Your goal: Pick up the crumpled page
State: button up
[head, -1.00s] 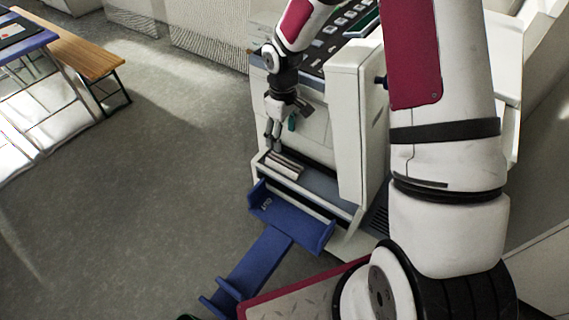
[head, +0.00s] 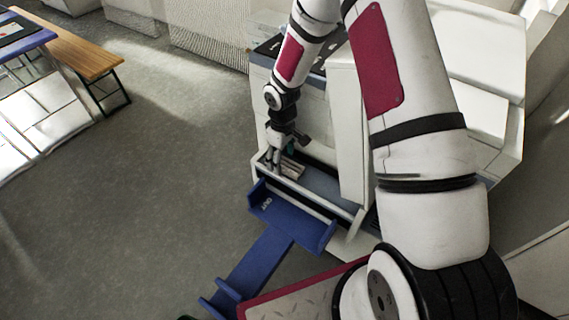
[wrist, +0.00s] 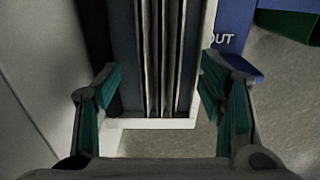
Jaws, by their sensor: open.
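The crumpled page (head: 293,170) looks like a pale, pleated strip. It lies in the slot at the front of the white copier (head: 350,130). In the wrist view the page (wrist: 160,55) shows as several grey upright folds running away from me, between the two fingers. My gripper (head: 278,168) points down over the slot at the page's left end in the head view. In the wrist view my gripper (wrist: 160,78) is open, with a green-padded finger on either side of the page and a gap to it on both sides. Part of the page is hidden behind the gripper in the head view.
A blue tray (head: 285,222) marked OUT sits just in front of the slot, and it also shows in the wrist view (wrist: 232,25). A blue strip (head: 250,262) runs from it towards me. Copier panels rise close behind the slot. Open grey floor (head: 130,190) lies to the left.

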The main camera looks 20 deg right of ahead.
jog(key=c, duration=0.9)
jog(key=shift+r, duration=0.15)
